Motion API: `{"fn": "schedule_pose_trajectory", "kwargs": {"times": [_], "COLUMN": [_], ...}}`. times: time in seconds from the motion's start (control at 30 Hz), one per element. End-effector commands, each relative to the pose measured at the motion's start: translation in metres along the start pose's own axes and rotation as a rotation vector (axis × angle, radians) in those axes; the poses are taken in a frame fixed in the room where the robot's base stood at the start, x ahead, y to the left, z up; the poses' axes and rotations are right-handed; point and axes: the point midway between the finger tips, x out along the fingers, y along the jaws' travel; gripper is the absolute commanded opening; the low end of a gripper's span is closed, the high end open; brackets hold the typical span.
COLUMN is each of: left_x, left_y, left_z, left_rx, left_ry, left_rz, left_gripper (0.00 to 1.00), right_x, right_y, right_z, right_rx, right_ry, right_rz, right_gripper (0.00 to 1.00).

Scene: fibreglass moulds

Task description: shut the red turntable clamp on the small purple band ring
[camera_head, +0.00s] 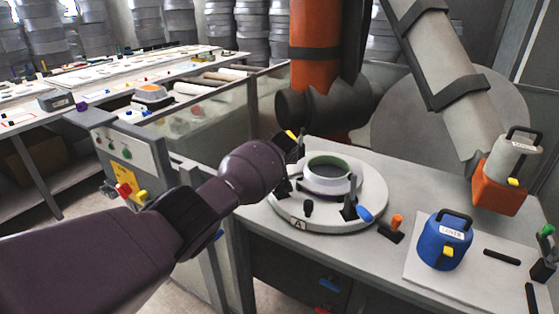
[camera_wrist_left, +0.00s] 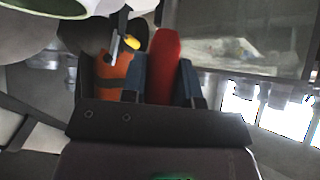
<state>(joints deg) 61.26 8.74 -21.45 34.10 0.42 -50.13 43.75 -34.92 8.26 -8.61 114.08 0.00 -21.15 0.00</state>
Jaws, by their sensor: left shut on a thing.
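The round pale turntable (camera_head: 371,215) stands on the workbench, marked "A" at its front. A pale ring (camera_head: 330,181) with a green inside sits at its middle; a thin purple band shows low on it. My left gripper (camera_head: 290,152) is at the turntable's left rim. In the left wrist view its blue fingers (camera_wrist_left: 160,82) are shut on the red clamp handle (camera_wrist_left: 166,52), which stands up between them. The red clamp's foot and its contact with the ring are hidden. My right gripper is out of view.
A blue weight (camera_head: 443,242) stands on a pale plate at right. A control box (camera_head: 130,155) is at left.

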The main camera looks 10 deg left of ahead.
Motion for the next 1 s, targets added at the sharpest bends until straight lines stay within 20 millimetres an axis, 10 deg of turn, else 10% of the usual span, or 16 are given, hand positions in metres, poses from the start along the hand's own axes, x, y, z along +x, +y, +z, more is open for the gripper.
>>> {"fn": "schedule_pose_trajectory", "kwargs": {"times": [0.2,0.23,0.37,1.0], "left_x": [0.001,0.001,0.001,-0.023], "left_y": [-0.001,-0.001,-0.001,0.000], "left_z": [0.002,0.002,0.001,-0.002], "left_rx": [0.004,0.004,0.003,0.001], "left_ry": [-0.003,-0.003,-0.003,0.000], "left_rz": [-0.003,-0.003,-0.003,0.001], "left_gripper": [0.00,0.33,0.53,0.54], "right_x": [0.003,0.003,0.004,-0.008], "right_y": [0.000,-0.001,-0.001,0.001], "right_z": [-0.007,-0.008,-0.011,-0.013], "right_rx": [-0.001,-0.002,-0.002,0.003], "right_ry": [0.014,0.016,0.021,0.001], "right_rz": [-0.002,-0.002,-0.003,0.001], "right_gripper": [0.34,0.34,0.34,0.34]}}
